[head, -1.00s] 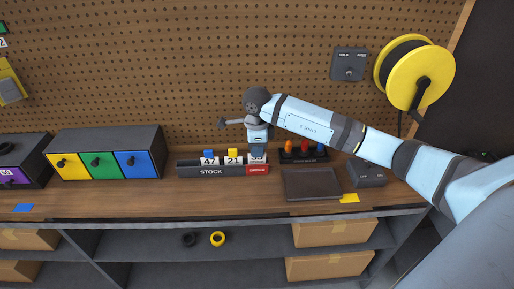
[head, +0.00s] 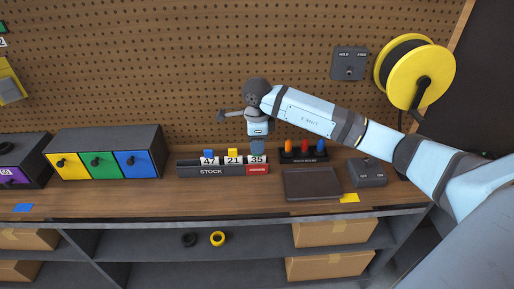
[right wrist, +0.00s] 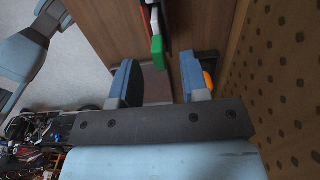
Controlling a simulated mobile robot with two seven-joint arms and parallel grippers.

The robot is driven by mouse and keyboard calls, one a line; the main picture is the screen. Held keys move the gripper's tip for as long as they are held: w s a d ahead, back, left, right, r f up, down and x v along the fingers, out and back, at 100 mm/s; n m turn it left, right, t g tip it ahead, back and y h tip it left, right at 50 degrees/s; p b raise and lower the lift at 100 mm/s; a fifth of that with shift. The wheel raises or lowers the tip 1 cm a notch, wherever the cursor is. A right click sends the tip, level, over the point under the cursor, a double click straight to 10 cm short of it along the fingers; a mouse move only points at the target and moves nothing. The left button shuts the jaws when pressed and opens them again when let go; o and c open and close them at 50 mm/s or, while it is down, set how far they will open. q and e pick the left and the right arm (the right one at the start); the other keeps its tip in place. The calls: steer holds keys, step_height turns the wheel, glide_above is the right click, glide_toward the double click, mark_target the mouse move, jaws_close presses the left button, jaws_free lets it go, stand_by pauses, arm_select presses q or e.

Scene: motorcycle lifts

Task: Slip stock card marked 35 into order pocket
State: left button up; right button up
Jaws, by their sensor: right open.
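The stock card marked 35 (head: 258,160) stands upright at the right end of the dark STOCK rack (head: 211,172), behind the red-labelled section, which I take as the order pocket (head: 258,170). Cards 47 (head: 209,161) and 21 (head: 233,160) stand to its left, with blue and yellow tops. My right gripper (head: 258,147) is open just above card 35 and hides its top. In the right wrist view a green block (right wrist: 157,52) shows near the gap between the open fingers (right wrist: 157,80); it may be the card's top. My left gripper is out of view.
A black stand with orange, red and blue pegs (head: 304,155) is close right of the rack. A dark tray (head: 312,184) and a switch box (head: 367,173) lie further right. Coloured drawers (head: 104,165) stand left. The pegboard (head: 170,70) rises behind.

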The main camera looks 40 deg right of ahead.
step_height(320, 180, up, 11)
steer(key=shift+r+b, duration=0.2)
steer(key=shift+b, duration=0.15)
stand_by(0.5)
steer(key=s+a+f+g+y+p, duration=0.1)
steer(key=s+a+f+y, duration=0.15)
steer(key=a, duration=0.45)
steer(key=s+a+f+y+p, duration=0.1)
steer(key=s+a+f+y, duration=0.1)
steer(key=a+f+y, duration=0.3)
steer(key=s+a+r+m+t+y+p, duration=0.2)
steer(key=s+a+m+t+y, duration=0.1)
steer(key=a+m+y, duration=0.35)
steer(key=s+a+r+m+t+y+p, duration=0.2)
steer(key=s+a+m+t+y, duration=0.1)
steer(key=a+m+y, duration=0.35)
steer(key=s+d+f+m+t+h+p, duration=0.2)
steer(key=s+f+m+h, duration=0.6)
steer(key=m, duration=0.7)
steer(key=s+d+f+m+t+h+p, duration=0.3)
steer(key=s+d+f+m+h, duration=0.3)
steer(key=f+m, duration=0.6)
steer(key=s+m+t+h, duration=0.1)
steer(key=s+m+h, duration=0.1)
steer(key=m+h, duration=0.1)
steer(key=shift+s+f+m, duration=0.3)
steer(key=shift+f+m, duration=0.05)
steer(key=shift+m, duration=0.45)
